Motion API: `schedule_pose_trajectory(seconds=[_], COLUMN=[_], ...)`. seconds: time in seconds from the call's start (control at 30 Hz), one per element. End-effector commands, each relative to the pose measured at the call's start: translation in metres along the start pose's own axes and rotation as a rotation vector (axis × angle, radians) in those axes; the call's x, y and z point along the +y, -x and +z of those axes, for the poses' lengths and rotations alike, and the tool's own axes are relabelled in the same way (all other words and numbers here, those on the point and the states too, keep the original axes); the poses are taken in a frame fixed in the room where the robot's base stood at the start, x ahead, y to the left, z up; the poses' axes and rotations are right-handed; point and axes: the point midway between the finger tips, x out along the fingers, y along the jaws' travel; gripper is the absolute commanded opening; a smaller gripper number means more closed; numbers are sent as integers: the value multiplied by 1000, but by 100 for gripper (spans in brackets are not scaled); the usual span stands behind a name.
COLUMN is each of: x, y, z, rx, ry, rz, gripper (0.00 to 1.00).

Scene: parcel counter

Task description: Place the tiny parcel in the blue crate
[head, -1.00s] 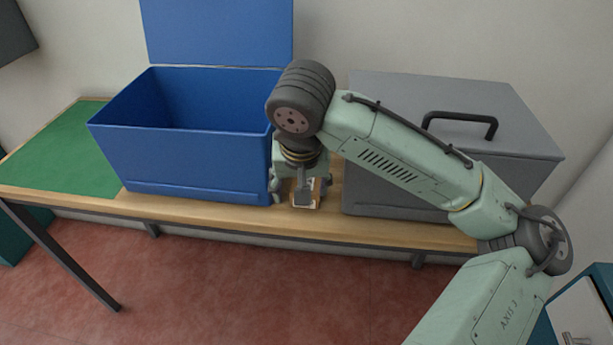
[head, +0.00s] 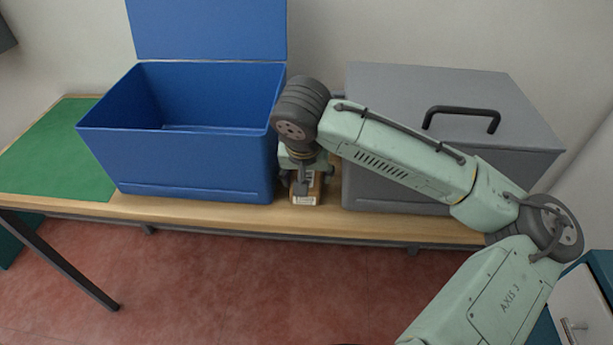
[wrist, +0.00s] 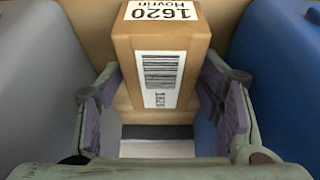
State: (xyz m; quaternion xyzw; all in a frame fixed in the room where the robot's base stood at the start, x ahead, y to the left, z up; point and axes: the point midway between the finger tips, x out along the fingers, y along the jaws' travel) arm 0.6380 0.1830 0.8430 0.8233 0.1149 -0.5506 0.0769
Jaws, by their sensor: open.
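The tiny parcel (head: 304,190) is a small brown box with white labels, standing on the table between the two crates. In the wrist view the parcel (wrist: 122,58) shows a barcode and the print "1620". My gripper (head: 303,180) is open and low over the table at the parcel. In the wrist view its fingers (wrist: 160,105) lie to the left and right of the parcel; I cannot tell whether either touches it. The blue crate (head: 195,165) stands open just left of my gripper, its lid (head: 208,28) raised at the back. The crate's visible inside looks empty.
A grey crate (head: 430,85) with a closed lid and black handle (head: 462,113) stands close on the right. A green mat (head: 60,150) lies at the table's left end. The wooden table's front edge (head: 220,213) runs just before the parcel, leaving a narrow strip free.

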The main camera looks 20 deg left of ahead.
Motion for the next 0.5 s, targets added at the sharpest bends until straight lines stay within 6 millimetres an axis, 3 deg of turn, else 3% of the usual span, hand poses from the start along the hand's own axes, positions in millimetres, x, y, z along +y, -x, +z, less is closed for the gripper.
schedule_pose_trajectory(seconds=[0.5], x=[0], y=[-6], z=[1], rx=[0], ry=[0], rz=[-1], gripper=[60])
